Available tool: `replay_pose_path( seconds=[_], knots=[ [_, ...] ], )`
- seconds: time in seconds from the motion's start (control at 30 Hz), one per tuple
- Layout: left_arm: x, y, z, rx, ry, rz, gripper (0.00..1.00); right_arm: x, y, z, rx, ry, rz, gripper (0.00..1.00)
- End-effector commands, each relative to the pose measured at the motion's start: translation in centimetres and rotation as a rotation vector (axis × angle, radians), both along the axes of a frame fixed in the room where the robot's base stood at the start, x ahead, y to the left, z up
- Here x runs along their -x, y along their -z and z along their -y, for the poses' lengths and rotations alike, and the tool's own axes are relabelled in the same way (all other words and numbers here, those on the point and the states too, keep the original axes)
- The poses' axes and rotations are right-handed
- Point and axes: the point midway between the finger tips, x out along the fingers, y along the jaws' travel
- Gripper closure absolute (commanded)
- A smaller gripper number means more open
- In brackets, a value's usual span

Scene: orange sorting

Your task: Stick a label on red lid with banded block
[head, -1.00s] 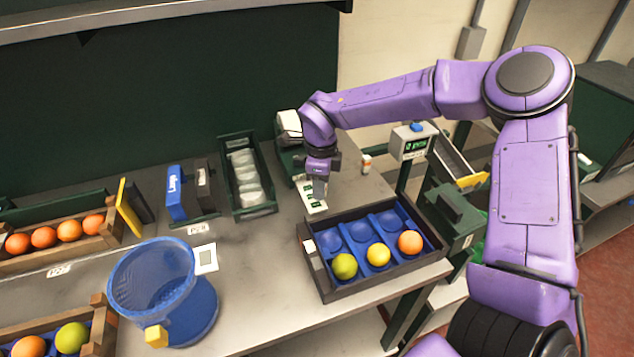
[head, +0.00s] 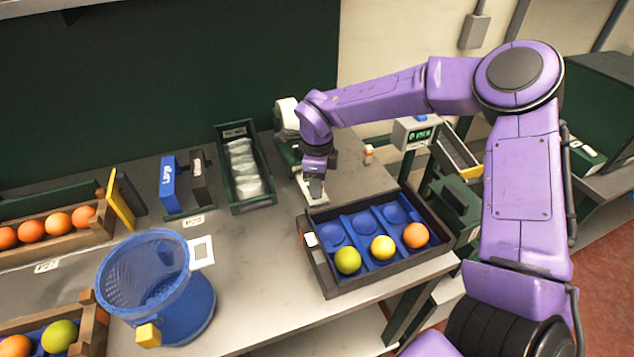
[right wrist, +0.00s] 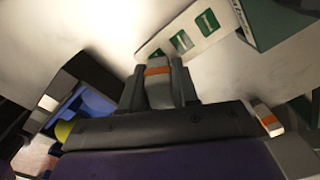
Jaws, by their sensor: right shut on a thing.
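My right gripper (head: 316,196) is shut on a small pale block with an orange band (right wrist: 158,82), seen between the fingers in the right wrist view. It is low over a white strip with green-and-white labels (right wrist: 190,38) by the green-and-white machine (head: 287,118). Whether the block touches the strip, I cannot tell. The gripper covers part of the strip in the head view. A second orange-banded block (head: 369,152) stands apart to the right on the bench. I see no red lid. My left gripper is not in view.
A dark crate (head: 330,284) with blue cups holds several fruits just in front of the gripper. A blue mesh bin (head: 190,305) and wooden crates of oranges (head: 60,249) stand left. A dark tray of clear packets (head: 252,206) is behind.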

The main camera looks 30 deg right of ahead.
Motion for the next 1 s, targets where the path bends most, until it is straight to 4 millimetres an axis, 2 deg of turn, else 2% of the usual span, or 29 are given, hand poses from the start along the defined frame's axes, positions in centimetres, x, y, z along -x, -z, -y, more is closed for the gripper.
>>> replay_pose_path(
  seconds=[1.0],
  knots=[
    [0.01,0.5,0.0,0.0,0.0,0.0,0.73,-0.01,0.96,-0.01,0.0,0.0,0.0,1.0]
  ],
)
